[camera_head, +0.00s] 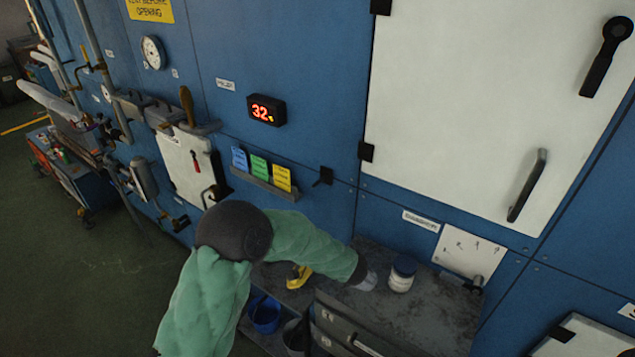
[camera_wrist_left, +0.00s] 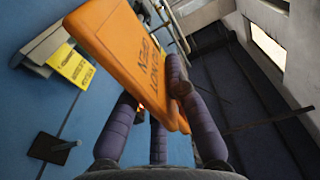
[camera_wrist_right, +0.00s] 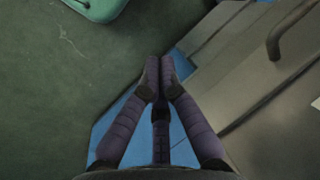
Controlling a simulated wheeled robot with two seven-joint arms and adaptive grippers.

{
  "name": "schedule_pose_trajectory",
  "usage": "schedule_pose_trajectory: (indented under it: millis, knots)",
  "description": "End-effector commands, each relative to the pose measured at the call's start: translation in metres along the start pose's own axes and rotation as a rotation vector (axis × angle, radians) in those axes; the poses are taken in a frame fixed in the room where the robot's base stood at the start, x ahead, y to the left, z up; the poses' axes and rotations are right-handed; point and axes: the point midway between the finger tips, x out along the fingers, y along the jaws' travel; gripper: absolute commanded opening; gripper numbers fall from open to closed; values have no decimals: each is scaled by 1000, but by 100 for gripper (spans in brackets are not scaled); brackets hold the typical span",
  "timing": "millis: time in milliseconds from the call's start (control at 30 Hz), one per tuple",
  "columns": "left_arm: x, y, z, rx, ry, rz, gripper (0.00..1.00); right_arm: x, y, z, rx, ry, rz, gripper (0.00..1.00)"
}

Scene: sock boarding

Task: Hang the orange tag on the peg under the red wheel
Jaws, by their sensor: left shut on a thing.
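The orange tag (camera_wrist_left: 122,42), a flat slab with dark lettering, is tilted between the purple fingers of my left gripper (camera_wrist_left: 160,95), which is shut on it. Beside it, in the left wrist view, a dark peg (camera_wrist_left: 50,148) stands out from the blue wall. It looks like the dark peg (camera_head: 325,176) right of the card rack in the head view. I cannot make out the tag or left fingers in the head view. My right gripper (camera_wrist_right: 160,75) is shut, with nothing seen in it, above the green floor. I cannot make out a red wheel.
The rack (camera_head: 265,183) holds blue, green and yellow cards. A grey cabinet (camera_head: 430,310) bears a white jar (camera_head: 402,273). A large white door (camera_head: 470,100) has dark handles. A blue bucket (camera_head: 264,314) stands low beside the cabinet. Open floor (camera_head: 80,270) lies at the left.

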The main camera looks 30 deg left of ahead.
Motion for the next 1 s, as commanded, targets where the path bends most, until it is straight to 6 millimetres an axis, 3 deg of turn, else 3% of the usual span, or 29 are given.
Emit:
schedule_pose_trajectory:
  millis: [167, 700, 1000]
  knots:
    - [0, 23, -1, 0, 0, 2, 0, -1, -1, 0, 0, 0, 0, 0]
    - [-1, 124, -6, -1, 0, 3, 0, -6, -2, 0, 0, 1, 0, 0]
    - [0, 145, -8, -1, 0, 2, 0, -7, -3, 0, 0, 1, 0, 0]
